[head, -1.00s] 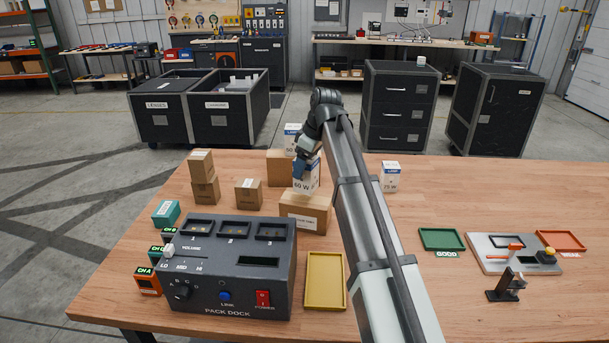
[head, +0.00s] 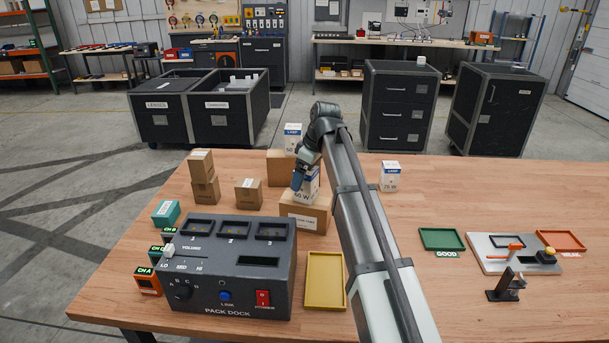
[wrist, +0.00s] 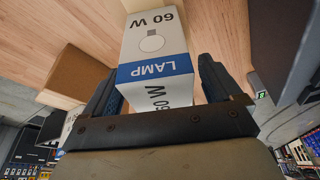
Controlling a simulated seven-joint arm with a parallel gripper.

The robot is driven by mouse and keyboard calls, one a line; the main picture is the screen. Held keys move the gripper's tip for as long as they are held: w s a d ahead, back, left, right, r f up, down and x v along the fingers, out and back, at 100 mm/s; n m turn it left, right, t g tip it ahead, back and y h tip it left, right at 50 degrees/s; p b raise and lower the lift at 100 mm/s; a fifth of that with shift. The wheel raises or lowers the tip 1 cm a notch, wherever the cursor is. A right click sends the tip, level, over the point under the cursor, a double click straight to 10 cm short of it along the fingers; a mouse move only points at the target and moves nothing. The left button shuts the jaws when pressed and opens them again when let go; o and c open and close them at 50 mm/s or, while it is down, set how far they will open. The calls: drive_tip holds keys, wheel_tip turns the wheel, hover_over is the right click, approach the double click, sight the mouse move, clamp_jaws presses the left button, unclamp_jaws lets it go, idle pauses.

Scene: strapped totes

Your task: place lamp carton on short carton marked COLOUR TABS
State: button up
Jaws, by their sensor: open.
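The 60 W lamp carton (head: 312,188), white with a blue band, stands upright at the top of a short brown carton with a white label (head: 318,211). The label is too small to read. In the head view the lamp carton's base appears to meet the brown top. My gripper (head: 300,178) is at the lamp carton's upper part, partly covering it. In the wrist view the lamp carton (wrist: 155,45) lies between the two open fingers of my gripper (wrist: 160,85). Its lower end and contact with the brown carton are not clear there.
A 75 W carton (head: 390,175) stands right of my arm. Small brown boxes (head: 203,178) are at left. The pack dock (head: 225,275) and yellow tray (head: 311,308) are in front.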

drive_tip(key=shift+r, duration=0.1)
drive_tip(key=v, duration=1.2)
